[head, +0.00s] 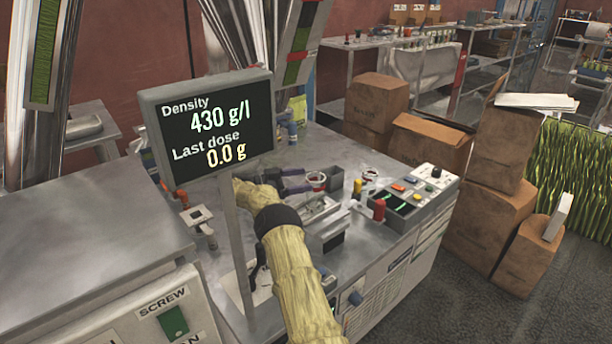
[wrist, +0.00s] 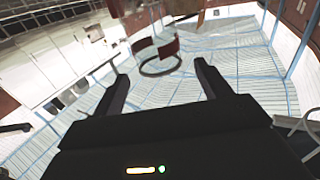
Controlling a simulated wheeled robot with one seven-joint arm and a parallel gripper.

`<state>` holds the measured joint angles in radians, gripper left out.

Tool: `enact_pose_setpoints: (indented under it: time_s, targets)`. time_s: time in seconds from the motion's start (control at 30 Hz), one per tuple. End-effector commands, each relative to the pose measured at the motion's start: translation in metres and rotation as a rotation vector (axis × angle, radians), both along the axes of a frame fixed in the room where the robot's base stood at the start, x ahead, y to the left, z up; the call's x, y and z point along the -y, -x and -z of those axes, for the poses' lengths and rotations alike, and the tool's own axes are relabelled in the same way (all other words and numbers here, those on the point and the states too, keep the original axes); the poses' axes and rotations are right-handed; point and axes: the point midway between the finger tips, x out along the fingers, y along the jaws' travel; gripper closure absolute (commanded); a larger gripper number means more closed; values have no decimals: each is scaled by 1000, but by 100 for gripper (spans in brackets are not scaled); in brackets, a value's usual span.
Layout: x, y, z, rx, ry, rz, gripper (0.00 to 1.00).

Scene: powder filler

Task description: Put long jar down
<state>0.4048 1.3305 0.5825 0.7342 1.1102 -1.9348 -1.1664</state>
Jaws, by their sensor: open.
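What looks like the long jar (wrist: 168,46) is a clear vessel with red patches and a dark ring at one end. In the wrist view it stands ahead of my gripper (wrist: 161,70), between the lines of the two fingers. The fingers are spread and do not appear to touch it. In the head view, my gripper (head: 305,181) is low over the metal worktop, its dark fingers pointing right toward a small red-and-white round thing (head: 316,178), probably the same jar. My forearm and the display hide part of this area.
A display (head: 210,130) on a post reads 430 g/l and 0.0 g. A control panel (head: 415,195) with buttons is right of the gripper. Red (head: 379,210) and yellow (head: 357,188) small items stand between. Cardboard boxes (head: 430,140) stand beyond the worktop (head: 345,150).

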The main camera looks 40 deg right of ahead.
Motion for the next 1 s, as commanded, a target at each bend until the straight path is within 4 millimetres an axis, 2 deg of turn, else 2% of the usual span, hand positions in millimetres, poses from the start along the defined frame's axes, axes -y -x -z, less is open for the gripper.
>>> enact_pose_setpoints:
  time_s: [0.1, 0.5, 1.0]
  targets:
    - [-8, -2, 0, 0, 0, -2, 24]
    - [-17, -6, 1, 0, 0, -16, 24]
    - [-15, -5, 1, 0, 0, -12, 24]
